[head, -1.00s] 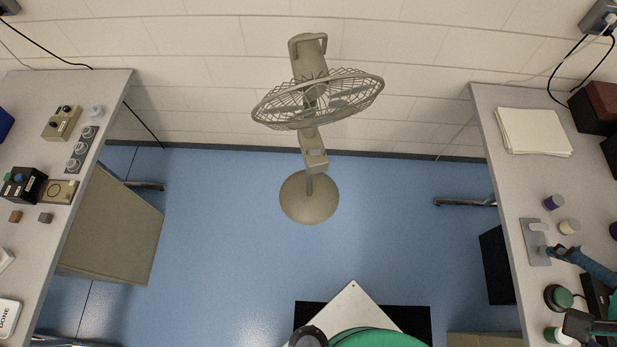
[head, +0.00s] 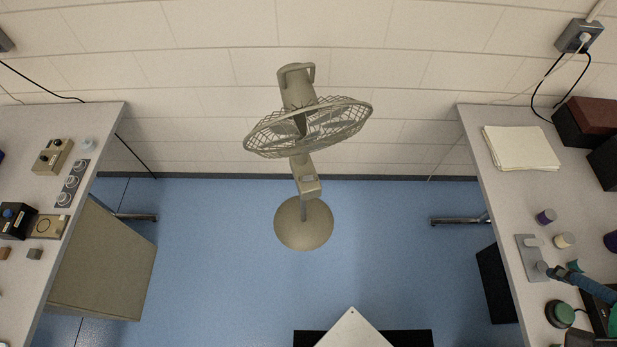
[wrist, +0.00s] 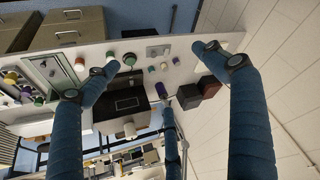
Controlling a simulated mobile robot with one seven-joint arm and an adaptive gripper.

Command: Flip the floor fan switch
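The beige floor fan (head: 303,222) stands upright on the blue floor, between the two tables and near the wall. Its round wire cage is tilted upward. A small box (head: 306,187) on its pole, below the cage, carries a pale switch (head: 308,178); which way it is set is too small to tell. My gripper (wrist: 155,57) is open and empty in the wrist view, its two blue fingers wide apart. In the head view only part of it shows, a blue finger (head: 590,286) over the right table, well away from the fan. The fan is not in the wrist view.
The right table (head: 510,210) holds a paper stack (head: 520,148), dark red and black boxes and small cylinders. The left table (head: 95,125) holds control boxes and knobs; a beige cabinet (head: 105,260) stands under it. The floor before the fan is clear.

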